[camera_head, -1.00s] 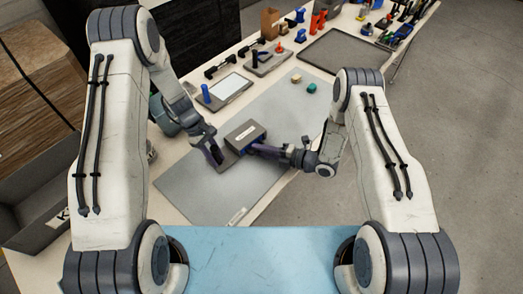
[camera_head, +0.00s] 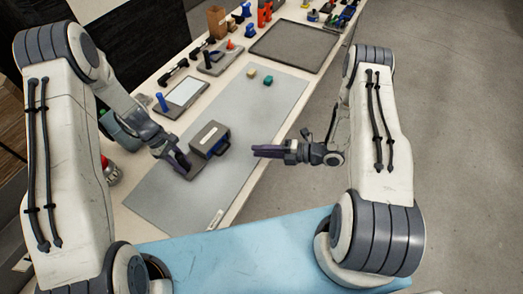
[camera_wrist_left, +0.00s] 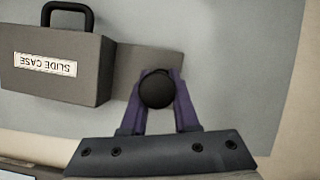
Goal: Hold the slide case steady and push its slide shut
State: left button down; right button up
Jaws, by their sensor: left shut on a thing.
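The slide case (camera_head: 209,136) is a grey box with a white label on a flat grey plate, lying on the grey mat. In the left wrist view the slide case (camera_wrist_left: 50,72) reads "SLIDE CASE" upside down, with a dark handle (camera_wrist_left: 68,10) at its far side. Dark blue shows at its right side in the head view. My left gripper (camera_head: 183,163) is shut on a round black knob (camera_wrist_left: 157,89) above the plate beside the box. My right gripper (camera_head: 268,151) is right of the case, apart from it and empty; its finger gap is unclear.
The grey mat (camera_head: 160,205) is clear in front of the case. A tablet-like board (camera_head: 183,97) with a blue peg, a tool tray and a dark tray (camera_head: 295,48) stand beyond.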

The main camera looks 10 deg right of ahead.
jog(key=shift+d, duration=0.1)
pick_arm(q)
jog(key=c, duration=0.6)
grip_release()
pick_arm(e)
jog(key=shift+r+p, duration=0.3)
jog(key=shift+r, duration=0.05)
pick_arm(q)
jog(key=p+v, duration=0.5)
jog(key=v, duration=1.4)
pick_arm(e)
notch_tip(320, 180, up, 5)
jog(key=shift+r, duration=0.1)
pick_arm(q)
jog(key=shift+d, duration=0.1)
